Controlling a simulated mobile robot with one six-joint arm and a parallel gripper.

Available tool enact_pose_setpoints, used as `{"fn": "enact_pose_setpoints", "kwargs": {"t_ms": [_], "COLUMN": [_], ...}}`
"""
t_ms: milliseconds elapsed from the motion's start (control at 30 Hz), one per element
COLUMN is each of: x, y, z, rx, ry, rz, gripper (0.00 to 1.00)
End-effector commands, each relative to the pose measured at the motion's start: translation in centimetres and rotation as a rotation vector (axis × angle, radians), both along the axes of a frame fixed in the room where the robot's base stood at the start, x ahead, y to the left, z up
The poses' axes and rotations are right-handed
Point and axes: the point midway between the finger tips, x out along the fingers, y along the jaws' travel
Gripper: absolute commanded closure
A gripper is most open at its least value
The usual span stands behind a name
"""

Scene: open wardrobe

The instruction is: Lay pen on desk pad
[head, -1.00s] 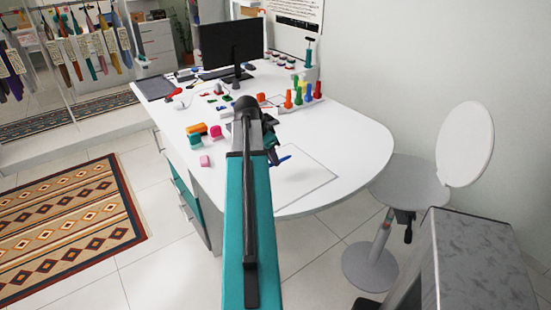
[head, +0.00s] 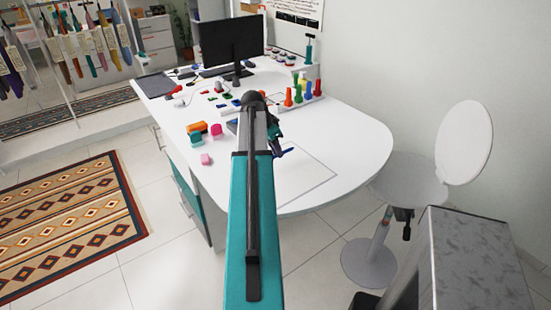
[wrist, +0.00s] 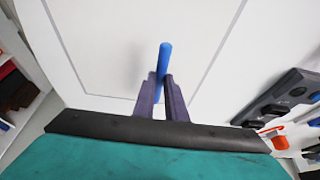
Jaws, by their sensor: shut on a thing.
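My gripper (head: 275,142) is over the white desk, mostly hidden behind my arm in the head view. In the wrist view its two dark fingers (wrist: 160,88) are shut on a blue pen (wrist: 164,58), which sticks out past the fingertips. In the head view the pen (head: 285,152) shows as a small dark blue tip. The desk pad (head: 308,174) is a white, thinly outlined sheet near the desk's rounded front end. In the wrist view the pad (wrist: 110,45) lies behind and below the pen. I cannot tell whether the pen touches it.
Orange, green and pink blocks (head: 197,127) sit on the desk left of my arm. Colored pieces (head: 298,93), a monitor (head: 232,42) and a dark tablet (head: 154,85) stand farther back. A stool (head: 412,178) is at the right. The desk's right part (head: 350,140) is clear.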

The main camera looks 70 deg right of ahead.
Motion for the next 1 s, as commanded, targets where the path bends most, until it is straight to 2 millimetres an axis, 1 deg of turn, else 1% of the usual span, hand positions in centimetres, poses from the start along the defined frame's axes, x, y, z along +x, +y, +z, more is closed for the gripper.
{"fn": "enact_pose_setpoints", "kwargs": {"t_ms": [433, 967, 1000], "x": [0.0, 0.0, 0.0], "y": [0.1, 0.0, 0.0], "z": [-3.0, -3.7, -3.6], "rx": [0.0, 0.0, 0.0], "ry": [0.001, 0.0, 0.0], "rz": [0.0, 0.0, 0.0], "gripper": [1.0, 1.0, 0.84]}}
